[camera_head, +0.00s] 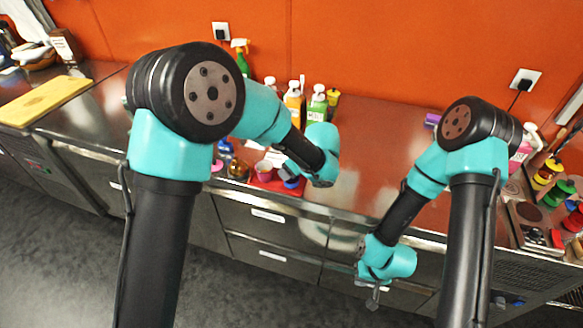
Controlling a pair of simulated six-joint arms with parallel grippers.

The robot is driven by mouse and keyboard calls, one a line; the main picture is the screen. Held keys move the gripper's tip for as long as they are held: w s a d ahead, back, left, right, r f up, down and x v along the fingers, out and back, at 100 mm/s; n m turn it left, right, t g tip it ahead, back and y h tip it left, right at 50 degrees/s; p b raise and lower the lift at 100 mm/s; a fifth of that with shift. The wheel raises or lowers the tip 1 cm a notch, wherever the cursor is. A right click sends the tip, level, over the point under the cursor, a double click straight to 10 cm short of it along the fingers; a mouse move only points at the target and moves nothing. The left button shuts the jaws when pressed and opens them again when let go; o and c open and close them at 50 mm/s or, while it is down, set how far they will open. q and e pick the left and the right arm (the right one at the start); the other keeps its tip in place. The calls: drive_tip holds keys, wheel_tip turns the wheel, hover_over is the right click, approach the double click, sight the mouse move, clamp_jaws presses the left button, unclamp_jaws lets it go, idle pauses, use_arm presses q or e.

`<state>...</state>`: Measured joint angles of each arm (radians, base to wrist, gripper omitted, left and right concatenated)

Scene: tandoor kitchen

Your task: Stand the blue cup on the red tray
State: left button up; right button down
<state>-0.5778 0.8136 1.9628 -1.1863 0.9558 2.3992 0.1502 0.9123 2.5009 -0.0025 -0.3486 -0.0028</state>
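The red tray (262,184) lies on the steel counter near its front edge, partly hidden by my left arm. A small blue thing (291,184), which looks like the blue cup, shows at the tray's right part, just under my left gripper (287,168). Whether it stands on the tray or is held is too small to tell. The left gripper's fingers are mostly hidden by its wrist. My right gripper (373,297) hangs in front of the drawers, below the counter edge, away from the tray. Its fingers are too small to read, and nothing shows in it.
A pink cup (263,170) stands at the tray, with a dark brown item (238,169) to its left. Several bottles (294,103) stand behind, against the orange wall. Stacked coloured items (546,175) fill the right end. The counter's middle (375,150) is clear.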

use_arm(q)
drive_tip(key=shift+f, duration=0.1)
drive_tip(key=o, duration=1)
drive_tip(key=shift+d+r, duration=0.1)
drive_tip(key=shift+r, duration=0.3)
drive_tip(key=v, duration=1.1)
drive_tip(key=shift+s+r, duration=0.15)
drive_tip(key=shift+s, duration=0.05)
drive_tip(key=shift+d, duration=0.1)
